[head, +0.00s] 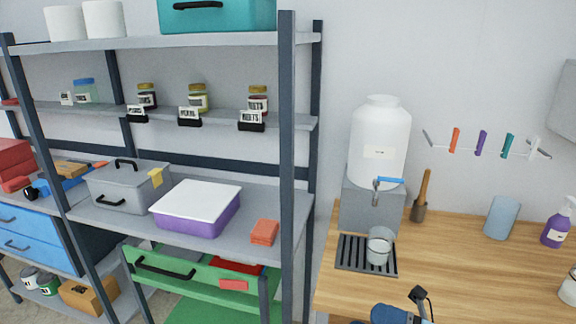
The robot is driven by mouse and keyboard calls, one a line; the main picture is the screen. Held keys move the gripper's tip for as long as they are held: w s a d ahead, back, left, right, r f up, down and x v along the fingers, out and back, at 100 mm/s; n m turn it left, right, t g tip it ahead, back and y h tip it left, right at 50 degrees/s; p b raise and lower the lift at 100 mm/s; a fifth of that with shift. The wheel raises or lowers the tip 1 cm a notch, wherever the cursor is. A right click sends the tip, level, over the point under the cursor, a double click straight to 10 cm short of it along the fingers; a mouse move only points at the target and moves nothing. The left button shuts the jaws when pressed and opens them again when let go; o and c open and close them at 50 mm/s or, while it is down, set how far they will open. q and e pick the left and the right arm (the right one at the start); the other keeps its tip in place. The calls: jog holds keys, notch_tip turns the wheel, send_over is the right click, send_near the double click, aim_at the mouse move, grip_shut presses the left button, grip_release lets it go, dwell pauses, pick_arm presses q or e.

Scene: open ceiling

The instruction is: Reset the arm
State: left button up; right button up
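A metal shelf rack (287,170) fills the left, holding a grey toolbox (128,188), a purple bin (196,210) and jars. On the wooden counter (465,265) stand a white water dispenser (380,140), a clear glass (379,246) on a drip tray (350,255), and a purple spray bottle (557,228).

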jog(key=d+f+m+t+h, duration=0.3)
jog(key=f+m+t+h, duration=0.35)
jog(key=m, duration=0.55)
jog(key=d+f+m+t+h, duration=0.2)
jog(key=f+m+t+h, duration=0.4)
jog(key=m, duration=0.6)
jog(key=s+f+m+g+h, duration=0.2)
jog(key=s+f+m+g, duration=0.25)
jog(key=f, duration=0.35)
jog(key=s+f+m+g+h, duration=0.3)
jog(key=s+f+m, duration=0.25)
jog(key=f, duration=0.35)
pick_arm(q)
notch_tip(320, 180, up, 12)
jog(key=a+p, duration=0.1)
jog(key=p, duration=1.3)
jog(key=shift+s, duration=0.4)
pick_arm(e)
notch_tip(320, 180, up, 13)
jog(key=s+d, duration=0.1)
jog(key=shift+s+d+f+n, duration=0.15)
jog(key=shift+f+n, duration=0.05)
jog(key=shift+n, duration=0.2)
pick_arm(q)
jog(key=shift+r, duration=0.1)
